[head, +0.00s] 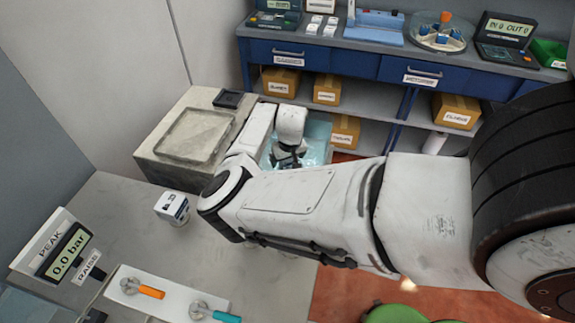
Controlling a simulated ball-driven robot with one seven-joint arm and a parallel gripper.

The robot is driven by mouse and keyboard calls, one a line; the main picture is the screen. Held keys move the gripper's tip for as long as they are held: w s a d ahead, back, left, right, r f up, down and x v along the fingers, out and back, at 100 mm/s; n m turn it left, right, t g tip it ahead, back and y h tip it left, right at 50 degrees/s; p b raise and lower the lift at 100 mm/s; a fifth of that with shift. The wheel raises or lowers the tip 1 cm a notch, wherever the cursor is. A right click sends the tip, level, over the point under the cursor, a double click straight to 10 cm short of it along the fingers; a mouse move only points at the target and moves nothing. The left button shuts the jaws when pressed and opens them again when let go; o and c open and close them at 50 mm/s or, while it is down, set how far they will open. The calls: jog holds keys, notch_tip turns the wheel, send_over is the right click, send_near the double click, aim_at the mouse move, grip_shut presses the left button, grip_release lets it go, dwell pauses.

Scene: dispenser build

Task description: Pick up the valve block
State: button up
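No thing in view is clearly marked as the valve block. A small white block with a dark and blue label (172,206) stands on the grey bench at the left; I cannot read its label. My gripper (288,158) hangs beyond and to the right of it, over a pale blue basin (318,132), well apart from the block. The gripper's dark fingers are small and partly hidden by my arm, so I cannot tell whether they are open or hold anything.
A bench (110,210) carries a "PEAK 0.0 bar" display (66,251) and a white panel with orange (150,291) and teal (227,318) handles. A stone-like block (165,165) stands behind. A blue drawer counter (340,60) with boxes below spans the back. My arm crosses the middle.

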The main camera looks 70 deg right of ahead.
jog(key=shift+c, duration=0.2)
grip_shut()
notch_tip(320, 180, up, 11)
jog(key=shift+r, duration=0.1)
notch_tip(320, 180, up, 11)
jog(key=p, duration=0.6)
dwell(1.7)
